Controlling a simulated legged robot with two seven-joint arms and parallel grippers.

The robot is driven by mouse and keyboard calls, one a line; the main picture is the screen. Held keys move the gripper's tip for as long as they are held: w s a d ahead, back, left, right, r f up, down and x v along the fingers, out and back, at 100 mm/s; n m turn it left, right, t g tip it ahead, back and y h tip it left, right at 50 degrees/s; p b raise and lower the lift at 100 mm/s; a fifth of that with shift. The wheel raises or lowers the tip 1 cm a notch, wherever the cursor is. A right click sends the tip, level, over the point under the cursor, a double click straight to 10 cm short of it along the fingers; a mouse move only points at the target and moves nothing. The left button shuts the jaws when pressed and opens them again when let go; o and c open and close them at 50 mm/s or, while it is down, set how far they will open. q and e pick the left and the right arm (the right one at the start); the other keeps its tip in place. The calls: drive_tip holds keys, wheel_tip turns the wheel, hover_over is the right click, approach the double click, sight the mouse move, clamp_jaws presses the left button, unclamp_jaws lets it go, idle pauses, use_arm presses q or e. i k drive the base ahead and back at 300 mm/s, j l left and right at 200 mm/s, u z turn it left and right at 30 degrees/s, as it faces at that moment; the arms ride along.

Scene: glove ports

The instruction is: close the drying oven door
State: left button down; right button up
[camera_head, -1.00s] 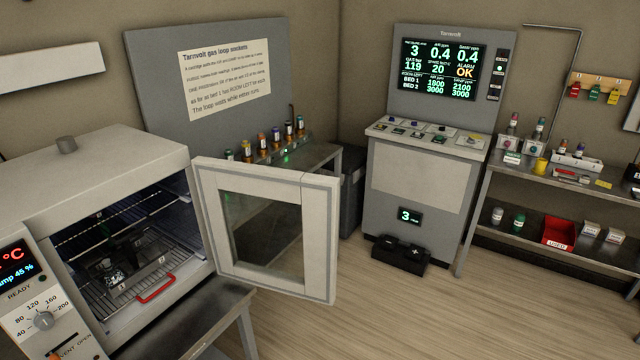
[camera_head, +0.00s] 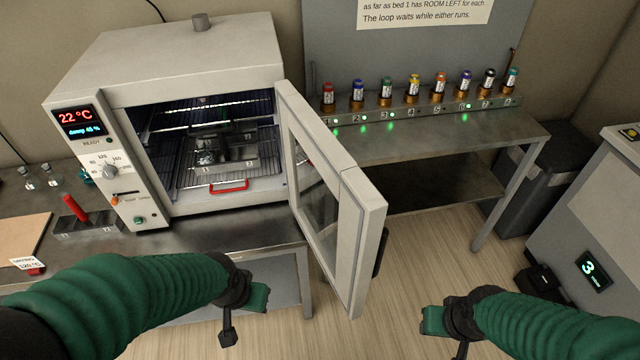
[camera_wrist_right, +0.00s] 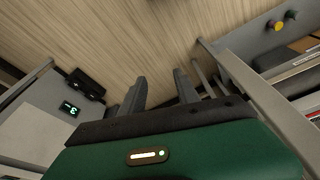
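The drying oven (camera_head: 190,60) stands on a metal bench at the left in the head view. Its framed glass door (camera_head: 352,215) is wide open, swung outward from the right side of the opening, with its free edge toward me. A dark handle (camera_head: 380,252) shows partly on the door's far side. My left gripper (camera_head: 243,312) is in front of the oven, left of the door and apart from it; its fingers are not clear. My right gripper (camera_head: 445,335) is right of the door, apart from it. In the right wrist view its two fingers (camera_wrist_right: 160,88) are spread and empty.
Inside the oven are wire racks, a dark holder (camera_head: 225,150) and a red handle (camera_head: 230,186). A rack of several coloured vials (camera_head: 420,105) stands on a bench behind the door. A grey console (camera_head: 600,215) is at the right. Open floor (camera_head: 420,260) lies between.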

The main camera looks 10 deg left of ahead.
sight(349, 241)
drive_tip(key=i+l+u, duration=0.2)
drive_tip(key=u, duration=0.15)
drive_tip(key=i+l+u, duration=0.3)
drive_tip(key=l+u, duration=0.35)
drive_tip(key=i+l+u, duration=0.1)
drive_tip(key=l+u, duration=0.2)
drive_tip(key=l, duration=0.2)
drive_tip(key=l+u, duration=0.35)
drive_tip(key=k+u, duration=0.2)
drive_tip(key=k, duration=0.85)
